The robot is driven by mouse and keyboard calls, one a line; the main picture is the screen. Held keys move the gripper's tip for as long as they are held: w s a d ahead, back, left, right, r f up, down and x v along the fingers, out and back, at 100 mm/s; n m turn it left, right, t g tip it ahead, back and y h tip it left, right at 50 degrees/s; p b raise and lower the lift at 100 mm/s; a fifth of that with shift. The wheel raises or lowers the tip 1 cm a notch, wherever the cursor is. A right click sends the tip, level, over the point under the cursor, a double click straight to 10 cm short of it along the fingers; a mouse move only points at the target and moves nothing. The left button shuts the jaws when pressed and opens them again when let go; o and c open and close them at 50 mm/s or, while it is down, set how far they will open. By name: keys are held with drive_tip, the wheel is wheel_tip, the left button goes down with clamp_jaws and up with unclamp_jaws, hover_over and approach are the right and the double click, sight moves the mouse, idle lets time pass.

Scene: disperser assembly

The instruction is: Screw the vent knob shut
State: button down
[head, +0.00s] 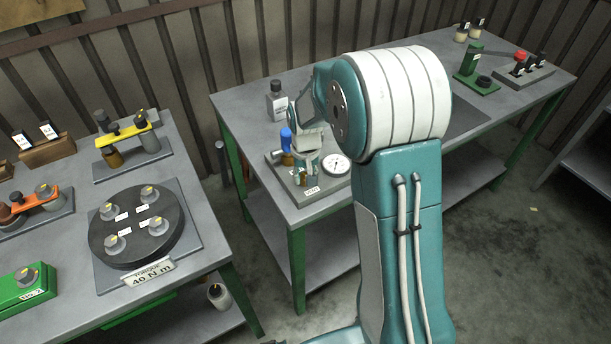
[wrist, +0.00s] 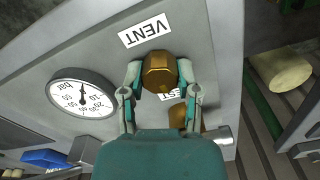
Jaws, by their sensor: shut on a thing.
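The vent knob (wrist: 160,68) is a brass, faceted knob on a grey panel, beside the white VENT label (wrist: 143,30). My gripper (wrist: 160,76) is shut on it, one teal finger on each side. The knob's base and threads are hidden. In the head view, my gripper (head: 305,160) is low over the small test station (head: 320,187) on the far table, and my arm blocks part of the view.
A round pressure gauge (wrist: 82,100) sits left of the knob; it also shows in the head view (head: 337,165). A second brass part (wrist: 178,117) is partly hidden by my gripper. A blue-topped part (head: 286,138) and a grey bottle (head: 277,100) stand close by.

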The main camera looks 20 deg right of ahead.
drive_tip(key=m, duration=0.6)
drive_tip(key=shift+m, duration=0.3)
idle(0.4)
drive_tip(key=shift+c, duration=1.6)
unclamp_jaws()
drive_tip(key=shift+f, duration=0.1)
wheel_tip(320, 180, up, 12)
drive_tip(key=shift+a, duration=0.1)
